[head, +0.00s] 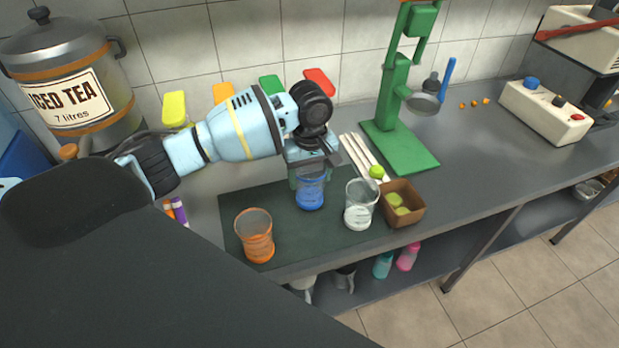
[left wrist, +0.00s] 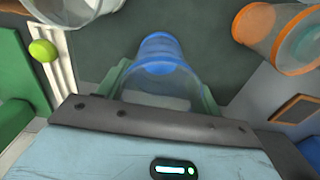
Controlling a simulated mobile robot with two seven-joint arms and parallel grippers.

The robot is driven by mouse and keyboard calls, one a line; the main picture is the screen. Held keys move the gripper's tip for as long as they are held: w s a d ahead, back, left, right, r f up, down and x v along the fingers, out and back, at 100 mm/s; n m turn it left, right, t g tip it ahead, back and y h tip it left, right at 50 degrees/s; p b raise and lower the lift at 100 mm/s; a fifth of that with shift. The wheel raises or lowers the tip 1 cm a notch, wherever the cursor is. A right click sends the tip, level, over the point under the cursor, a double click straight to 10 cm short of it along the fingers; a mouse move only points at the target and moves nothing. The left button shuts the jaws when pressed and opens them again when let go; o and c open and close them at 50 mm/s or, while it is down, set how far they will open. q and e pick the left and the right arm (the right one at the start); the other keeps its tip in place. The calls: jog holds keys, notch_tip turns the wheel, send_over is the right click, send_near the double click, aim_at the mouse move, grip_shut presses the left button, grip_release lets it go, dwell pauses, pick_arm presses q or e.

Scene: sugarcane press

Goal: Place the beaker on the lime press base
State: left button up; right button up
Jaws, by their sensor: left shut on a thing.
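The blue-bottomed beaker (head: 310,193) is upright over the dark mat (head: 285,232); I cannot tell whether it touches the mat. My left gripper (head: 309,172) comes down on it from above and is shut around its upper part. In the left wrist view the beaker (left wrist: 160,55) sits between the green fingers (left wrist: 163,90). The lime press (head: 394,85) is green and stands behind and right of the mat. Its flat green base (head: 408,152) is bare in front of the post. My right gripper is out of view.
An orange beaker (head: 256,240) and a clear beaker (head: 360,207) stand on the mat either side.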

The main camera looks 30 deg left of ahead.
pick_arm(q)
jog(key=shift+w+a, duration=0.4)
jog(key=shift+w, duration=0.05)
jog(key=shift+w+a+f, duration=0.1)
jog(key=shift+w+a, duration=0.15)
jog(key=shift+a, duration=0.05)
jog(key=f, duration=0.3)
jog(key=shift+w+a+f+b, duration=0.15)
jog(key=shift+a+f+b, duration=0.05)
jog(key=shift+f+b, duration=0.15)
jog(key=shift+r, duration=0.15)
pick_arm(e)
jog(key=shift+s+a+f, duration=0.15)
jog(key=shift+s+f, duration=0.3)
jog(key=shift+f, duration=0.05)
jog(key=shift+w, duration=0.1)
pick_arm(q)
jog(key=o, duration=1)
